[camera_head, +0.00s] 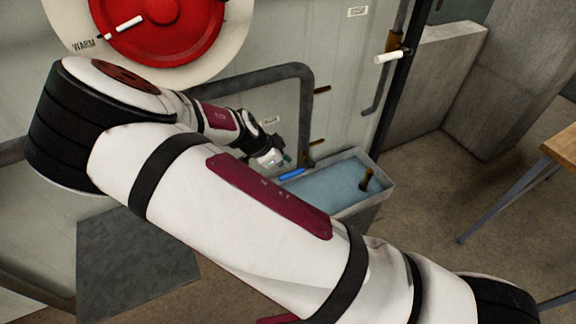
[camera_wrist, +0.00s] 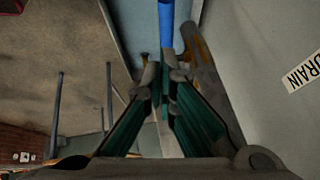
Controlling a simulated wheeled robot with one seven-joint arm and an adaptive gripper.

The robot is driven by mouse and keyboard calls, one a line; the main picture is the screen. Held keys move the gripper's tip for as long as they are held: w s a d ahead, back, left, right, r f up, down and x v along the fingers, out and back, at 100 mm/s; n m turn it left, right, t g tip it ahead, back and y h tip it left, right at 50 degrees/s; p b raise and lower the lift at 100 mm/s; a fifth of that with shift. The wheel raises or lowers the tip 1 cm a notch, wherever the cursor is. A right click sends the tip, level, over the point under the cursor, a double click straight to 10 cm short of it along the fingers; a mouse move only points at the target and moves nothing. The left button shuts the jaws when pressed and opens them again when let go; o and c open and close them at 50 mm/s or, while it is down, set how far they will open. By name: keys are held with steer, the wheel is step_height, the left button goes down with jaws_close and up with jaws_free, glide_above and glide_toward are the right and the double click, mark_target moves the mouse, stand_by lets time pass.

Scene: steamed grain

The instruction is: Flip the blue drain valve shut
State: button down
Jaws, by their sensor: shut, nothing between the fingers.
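The blue drain valve handle (camera_head: 291,174) shows in the head view as a short bar just right of my gripper (camera_head: 279,160), by the left end of a water-filled trough. In the wrist view the blue handle (camera_wrist: 166,24) runs from the top edge down towards my fingertips (camera_wrist: 165,72). A brass-coloured valve body (camera_wrist: 197,48) is beside it on the right. My gripper is shut and empty, with its tips close to the handle's near end; I cannot tell whether they touch it. My arm hides part of the wall and trough in the head view.
The grey trough (camera_head: 386,186) holds water and an upright brass-coloured piece. A DRAIN label (camera_wrist: 303,72) is on the wall at the right. A red wheel (camera_head: 160,28), grey pipe (camera_head: 305,95) and white-handled lever (camera_head: 388,57) are above. A table (camera_head: 562,148) stands at the right.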

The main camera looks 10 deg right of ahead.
steer(key=shift+a+f+v, duration=0.1)
steer(key=shift+a+v, duration=0.05)
steer(key=shift+v, duration=0.75)
steer(key=shift+a+f+v, duration=0.1)
steer(key=shift+a+v, duration=0.05)
steer(key=shift+v, duration=0.7)
steer(key=shift+a+f+v, duration=0.1)
steer(key=shift+v, duration=0.8)
steer(key=shift+s, duration=0.15)
